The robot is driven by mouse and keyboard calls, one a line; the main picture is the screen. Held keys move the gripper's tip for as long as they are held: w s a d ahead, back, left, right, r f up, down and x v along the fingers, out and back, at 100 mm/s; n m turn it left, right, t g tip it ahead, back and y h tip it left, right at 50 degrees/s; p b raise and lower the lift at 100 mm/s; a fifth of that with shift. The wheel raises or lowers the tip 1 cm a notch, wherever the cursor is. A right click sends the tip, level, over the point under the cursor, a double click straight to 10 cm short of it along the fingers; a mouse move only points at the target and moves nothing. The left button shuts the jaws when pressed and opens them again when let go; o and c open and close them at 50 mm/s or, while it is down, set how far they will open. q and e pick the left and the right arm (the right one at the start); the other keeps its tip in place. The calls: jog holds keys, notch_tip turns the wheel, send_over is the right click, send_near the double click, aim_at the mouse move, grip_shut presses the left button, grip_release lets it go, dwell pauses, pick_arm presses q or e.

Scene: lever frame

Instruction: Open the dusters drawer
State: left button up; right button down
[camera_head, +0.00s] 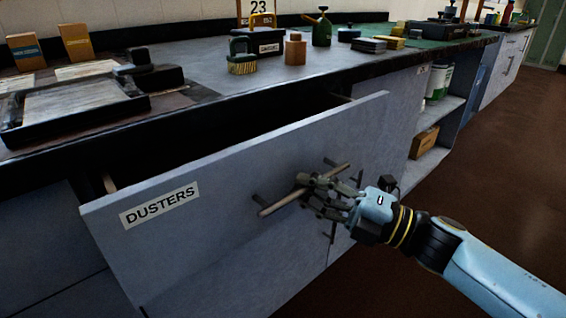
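The dusters drawer (240,195) has a grey front with a white "DUSTERS" label. It stands pulled out from under the counter, with a dark gap showing behind its front. Its bar handle (280,203) runs slantwise across the front. My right gripper (308,190) is at the right part of the handle, with its fingers around the bar; it looks shut on it. The drawer's inside is too dark to make out. My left gripper is not in view.
The countertop (215,75) above holds a black tray (70,108), a brush (241,62), a green bottle (322,30) and small boxes. Open shelves (425,142) with a cardboard box (423,142) stand to the right. The brown floor (480,150) at the right is clear.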

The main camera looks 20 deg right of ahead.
pick_arm(q)
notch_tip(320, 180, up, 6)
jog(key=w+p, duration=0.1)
jog(key=p, duration=0.5)
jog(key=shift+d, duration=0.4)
pick_arm(e)
jog(key=s+d, duration=0.4)
jog(key=s, duration=0.7)
jog(key=s+d, duration=0.4)
jog(key=s, duration=0.7)
jog(key=shift+s+d, duration=0.15)
jog(key=shift+s, duration=0.1)
jog(key=shift+r, duration=0.1)
jog(key=c, duration=1.4)
grip_release()
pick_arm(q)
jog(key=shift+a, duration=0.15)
pick_arm(e)
jog(key=shift+s, duration=0.1)
jog(key=v, duration=1.2)
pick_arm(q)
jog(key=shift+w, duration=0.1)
